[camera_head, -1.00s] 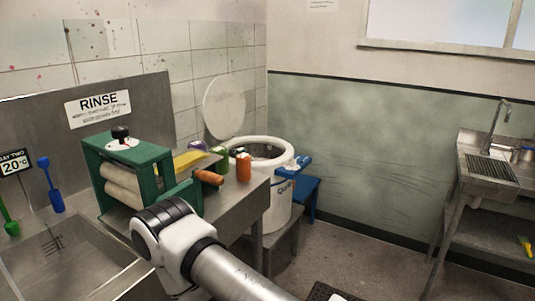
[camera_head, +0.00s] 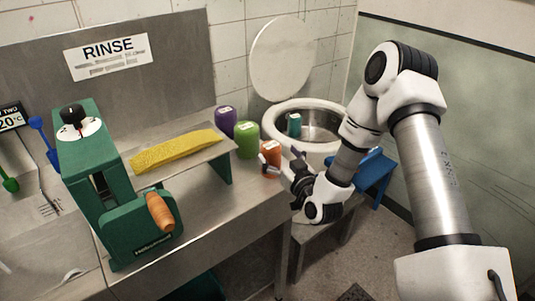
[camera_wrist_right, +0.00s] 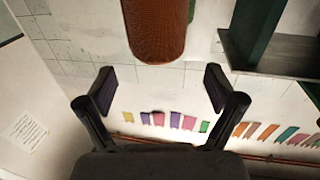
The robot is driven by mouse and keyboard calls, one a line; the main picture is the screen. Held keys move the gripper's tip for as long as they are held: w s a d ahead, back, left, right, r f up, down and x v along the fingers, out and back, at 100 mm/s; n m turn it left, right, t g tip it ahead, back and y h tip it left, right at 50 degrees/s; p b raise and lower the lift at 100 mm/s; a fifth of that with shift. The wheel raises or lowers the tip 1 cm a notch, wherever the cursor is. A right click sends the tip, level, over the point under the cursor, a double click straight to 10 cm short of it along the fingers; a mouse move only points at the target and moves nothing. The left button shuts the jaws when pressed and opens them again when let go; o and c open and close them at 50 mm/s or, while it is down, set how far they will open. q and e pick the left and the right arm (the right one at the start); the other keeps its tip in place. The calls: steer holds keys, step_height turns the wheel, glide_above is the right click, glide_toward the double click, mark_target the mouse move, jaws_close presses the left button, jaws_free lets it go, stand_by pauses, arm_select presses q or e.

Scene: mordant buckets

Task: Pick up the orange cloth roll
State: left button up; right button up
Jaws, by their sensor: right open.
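The orange cloth roll (camera_head: 271,153) stands upright near the right end of the metal counter, partly hidden by my right gripper (camera_head: 281,164). My right gripper is open and empty, close to the roll on its near right side. In the right wrist view the roll (camera_wrist_right: 155,30) is at the top centre, roughly in line with the gap between the open fingers (camera_wrist_right: 160,89) but not visibly gripped. I cannot tell whether a finger touches it. My left gripper is not in view.
Green (camera_head: 246,140) and purple (camera_head: 227,121) rolls stand behind the orange one. A green wringer (camera_head: 125,190) with a wooden handle and a yellow cloth (camera_head: 176,150) are left. A white bucket (camera_head: 345,118) holding a teal roll (camera_head: 295,124) is behind. Counter in front is clear.

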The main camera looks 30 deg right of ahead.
mark_target(271, 145)
steer(key=w, duration=0.1)
steer(key=w+p, duration=0.1)
steer(key=w, duration=0.1)
steer(key=w+d, duration=0.1)
steer(key=w, duration=0.1)
steer(key=shift+w+d+f, duration=0.1)
steer(key=shift+w+f, duration=0.05)
steer(key=shift+f, duration=0.25)
steer(key=shift+a+r, duration=0.15)
steer(key=shift+a, duration=0.1)
steer(key=c, duration=1.3)
